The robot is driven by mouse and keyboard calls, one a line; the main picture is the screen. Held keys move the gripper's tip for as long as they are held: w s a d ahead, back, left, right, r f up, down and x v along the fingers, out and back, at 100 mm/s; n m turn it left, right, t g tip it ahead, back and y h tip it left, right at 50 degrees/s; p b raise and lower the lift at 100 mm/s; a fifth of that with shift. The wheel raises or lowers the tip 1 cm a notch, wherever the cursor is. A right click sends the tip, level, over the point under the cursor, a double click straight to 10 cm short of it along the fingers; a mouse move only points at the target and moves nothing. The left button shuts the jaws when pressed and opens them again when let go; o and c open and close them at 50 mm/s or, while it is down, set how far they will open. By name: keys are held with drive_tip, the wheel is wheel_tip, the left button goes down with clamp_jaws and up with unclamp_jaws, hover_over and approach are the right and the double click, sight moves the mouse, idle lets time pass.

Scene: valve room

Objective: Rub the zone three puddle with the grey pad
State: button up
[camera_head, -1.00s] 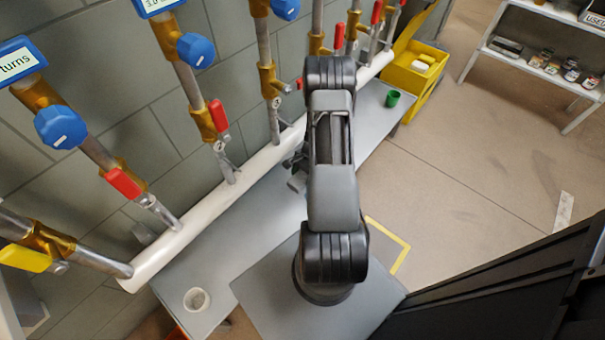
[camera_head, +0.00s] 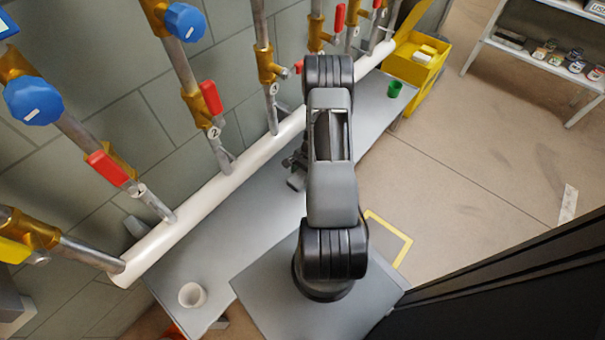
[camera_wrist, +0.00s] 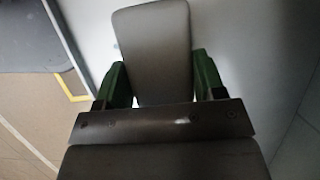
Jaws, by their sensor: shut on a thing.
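In the wrist view, a grey pad (camera_wrist: 152,45) with rounded corners sits between the green fingers of my gripper (camera_wrist: 155,82). The fingers are shut on it from both sides. In the head view my arm hides most of the gripper, and only a dark part shows left of the arm, over the grey bench (camera_head: 230,225). The pad cannot be made out there. I cannot pick out a puddle in either view. I cannot tell whether the pad touches the bench.
A white pipe (camera_head: 190,210) runs along the bench's wall side, below upright pipes with red-handled valves (camera_head: 210,97) and blue knobs (camera_head: 33,100). A white cup (camera_head: 192,296) stands at the near end, a green cup (camera_head: 394,89) farther along. A yellow bin (camera_head: 415,68) stands beyond.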

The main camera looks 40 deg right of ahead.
drive_tip(key=shift+f+b, duration=0.8)
drive_tip(key=shift+f, duration=0.25)
idle(0.4)
drive_tip(key=shift+s+d+r+p, duration=0.1)
drive_tip(key=shift+s+d+p, duration=0.1)
drive_tip(key=shift+s, duration=0.65)
drive_tip(key=shift+s+d+r+p, duration=0.1)
drive_tip(key=shift+s+p, duration=0.1)
drive_tip(key=shift+s, duration=0.65)
drive_tip(key=shift+s+d+f, duration=0.1)
drive_tip(key=shift+s+d, duration=0.1)
drive_tip(key=shift+s, duration=0.65)
drive_tip(key=shift+s+d+f, duration=0.1)
drive_tip(key=shift+s+d, duration=0.05)
drive_tip(key=shift+s, duration=0.7)
drive_tip(key=shift+s+f, duration=0.15)
drive_tip(key=shift+s, duration=0.25)
drive_tip(key=shift+w+a, duration=0.15)
drive_tip(key=shift+w, duration=0.6)
drive_tip(key=shift+w+a, duration=0.1)
drive_tip(key=shift+w, duration=0.6)
drive_tip(key=shift+c, duration=0.5)
drive_tip(key=shift+w+a+r, duration=0.15)
drive_tip(key=shift+w+a, duration=0.05)
drive_tip(key=shift+w, duration=1)
drive_tip(key=shift+w+a+r, duration=0.1)
drive_tip(key=shift+w+a, duration=0.1)
drive_tip(key=shift+w, duration=0.95)
